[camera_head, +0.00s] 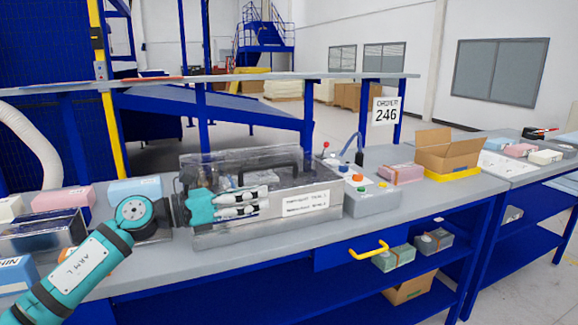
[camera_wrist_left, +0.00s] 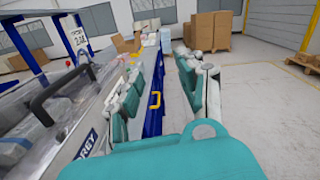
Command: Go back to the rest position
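My left arm comes in from the left in the head view, with its teal gripper (camera_head: 264,200) in front of the grey press box (camera_head: 222,240), fingers pointing right. In the left wrist view the gripper (camera_wrist_left: 160,82) has its fingers spread apart with nothing between them. The box has a clear cover and a black handle, which also shows at the left of the wrist view (camera_wrist_left: 62,92). The gripper hides part of the box's front; I cannot tell whether they touch. My right gripper is in neither view.
A control box (camera_head: 372,200) with coloured buttons stands right of the press. An open cardboard box (camera_head: 447,150) stands farther right. Pink (camera_head: 64,198) and light blue (camera_head: 135,188) blocks lie at the left. A yellow handle (camera_head: 369,250) juts from the bench front (camera_head: 335,252).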

